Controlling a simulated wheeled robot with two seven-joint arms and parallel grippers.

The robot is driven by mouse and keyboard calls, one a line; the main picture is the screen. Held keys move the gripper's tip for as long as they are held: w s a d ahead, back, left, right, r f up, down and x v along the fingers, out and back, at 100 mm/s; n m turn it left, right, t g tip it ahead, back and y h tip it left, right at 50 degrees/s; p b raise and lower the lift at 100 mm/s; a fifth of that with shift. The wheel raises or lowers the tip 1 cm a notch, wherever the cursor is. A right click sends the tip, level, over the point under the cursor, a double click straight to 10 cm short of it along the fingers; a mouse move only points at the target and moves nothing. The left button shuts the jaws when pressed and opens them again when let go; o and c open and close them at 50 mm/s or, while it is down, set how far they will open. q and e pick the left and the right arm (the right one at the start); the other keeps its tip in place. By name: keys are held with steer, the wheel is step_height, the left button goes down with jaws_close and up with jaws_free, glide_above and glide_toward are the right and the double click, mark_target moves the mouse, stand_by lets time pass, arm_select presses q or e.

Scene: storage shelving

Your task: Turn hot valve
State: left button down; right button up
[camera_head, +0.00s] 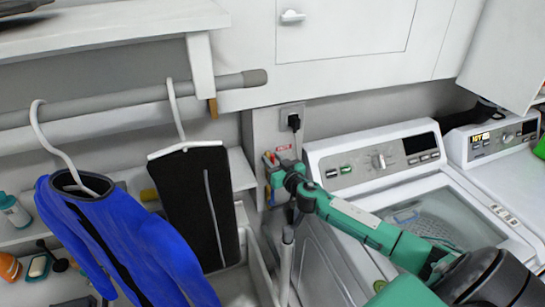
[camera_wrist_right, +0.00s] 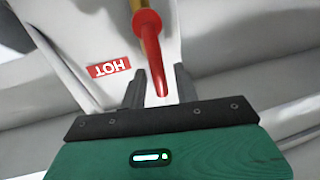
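The hot valve's red handle (camera_wrist_right: 150,40) shows in the right wrist view, on a brass-coloured stem, beside a red HOT label (camera_wrist_right: 109,67). My right gripper (camera_wrist_right: 161,72) is open, its two dark fingers on either side of the lower end of the handle. Gaps show on both sides, so it does not look clamped. In the head view, the red label (camera_head: 283,148) sits on the wall and my right gripper (camera_head: 272,168) reaches the small valve area, covering most of it. My left gripper is not in view.
A washer (camera_head: 375,165) stands right of the valve, under my right arm. A black plug (camera_head: 294,122) is in an outlet above the valve. A blue garment (camera_head: 115,240) and a black garment (camera_head: 200,205) hang from a rod (camera_head: 130,97) at left.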

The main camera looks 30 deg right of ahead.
steer(key=shift+w, duration=0.25)
jaws_close()
